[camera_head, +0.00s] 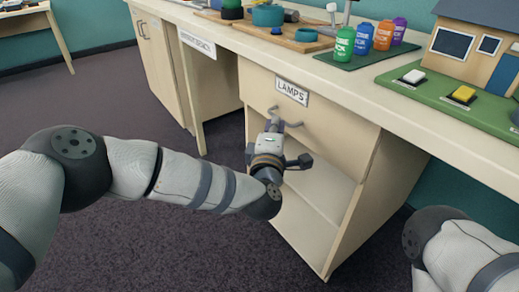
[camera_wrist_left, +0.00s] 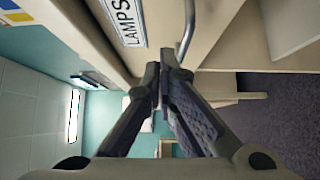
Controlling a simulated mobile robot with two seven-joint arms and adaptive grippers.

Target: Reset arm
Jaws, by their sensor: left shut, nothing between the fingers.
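My left arm reaches in from the left in the head view, and its gripper (camera_head: 273,124) is in front of the cabinet drawer (camera_head: 257,93) labelled LAMPS. The fingers are shut and empty; they also show in the left wrist view (camera_wrist_left: 161,78). The metal drawer handle (camera_wrist_left: 188,32) is beside the fingertips in the wrist view, and the fingers are not closed around it. In the head view the gripper partly covers the handle. Part of my right arm shows at the lower right; its gripper is out of view.
Below the drawer is an open shelf compartment (camera_head: 318,188). The long counter (camera_head: 340,85) above carries colored bottles (camera_head: 363,38) on a dark mat, wooden boards, and a model house (camera_head: 475,45) on a green base with switches. Dark carpet (camera_head: 200,245) lies clear in front.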

